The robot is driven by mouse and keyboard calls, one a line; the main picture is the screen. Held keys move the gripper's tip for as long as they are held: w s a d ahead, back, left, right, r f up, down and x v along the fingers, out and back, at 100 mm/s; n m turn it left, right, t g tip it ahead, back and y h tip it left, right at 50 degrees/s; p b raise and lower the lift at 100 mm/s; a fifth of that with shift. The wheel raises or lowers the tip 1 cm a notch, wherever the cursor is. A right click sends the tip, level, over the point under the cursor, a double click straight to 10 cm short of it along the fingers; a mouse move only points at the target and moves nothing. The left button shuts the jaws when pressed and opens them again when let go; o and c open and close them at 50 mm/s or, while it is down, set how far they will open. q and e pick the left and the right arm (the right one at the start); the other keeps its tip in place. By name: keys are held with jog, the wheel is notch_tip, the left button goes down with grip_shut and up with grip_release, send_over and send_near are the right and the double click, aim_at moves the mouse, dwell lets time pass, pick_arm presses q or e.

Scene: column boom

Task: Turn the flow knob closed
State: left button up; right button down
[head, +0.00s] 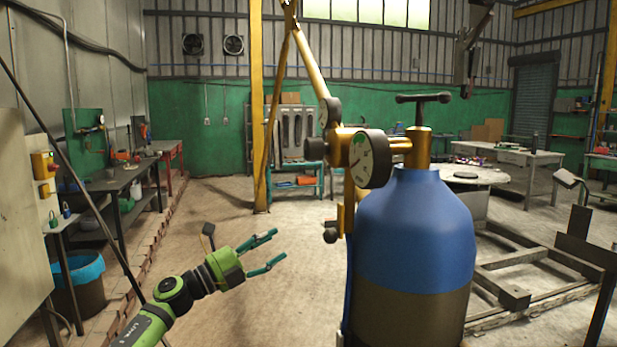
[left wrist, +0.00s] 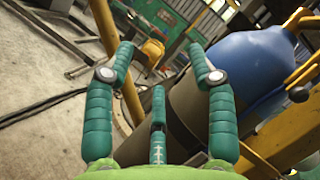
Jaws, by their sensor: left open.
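A blue gas cylinder (head: 415,235) with a dark lower part stands upright right of centre in the head view. A brass regulator (head: 400,146) with a T-handle valve and two round gauges is on top. A dark round knob (head: 330,235) sticks out to the left below the front gauge (head: 370,158); another dark knob (head: 315,149) is higher up. I cannot tell which is the flow knob. My left gripper (head: 279,246) is open and empty, left of the lower knob and apart from it. In the left wrist view, a dark knob (left wrist: 299,93) shows at the right, outside the open fingers (left wrist: 160,50).
A yellow post (head: 257,110) stands behind the gripper. A workbench (head: 125,180) and a blue-lined bin (head: 80,285) are at the left. A metal frame (head: 515,297) lies on the floor right of the cylinder. The floor around my left gripper is clear.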

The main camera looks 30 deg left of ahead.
pick_arm(q)
jog(key=s+d+r+m+g+h, duration=0.1)
jog(key=s+d+r+m+h, duration=0.1)
jog(key=s+r+m, duration=0.3)
jog(key=d+r+m+g+h, duration=0.1)
jog(key=d+r+m+g, duration=0.15)
jog(key=r, duration=0.35)
jog(key=s+d+r+m+h, duration=0.2)
jog(key=s+d+r+m, duration=0.15)
jog(key=r, duration=0.25)
jog(key=m+g+y+p, duration=0.1)
jog(key=m+g+p, duration=0.15)
jog(key=m, duration=0.35)
send_near(306, 151)
jog(key=x, duration=0.4)
jog(key=p+x, duration=0.2)
jog(key=x, duration=0.1)
jog(key=p+x, duration=0.2)
jog(key=shift+r, duration=0.35)
jog(key=shift+w+d+f+p, duration=0.25)
jog(key=shift+w+d+p, duration=0.15)
jog(key=shift+w+p, duration=0.05)
jog(key=shift+f, duration=0.1)
pick_arm(e)
notch_tip(306, 151, up, 8)
jog(key=s, duration=0.1)
jog(key=shift+d+f, duration=0.2)
jog(key=shift+f, duration=0.05)
jog(key=shift+a, duration=0.1)
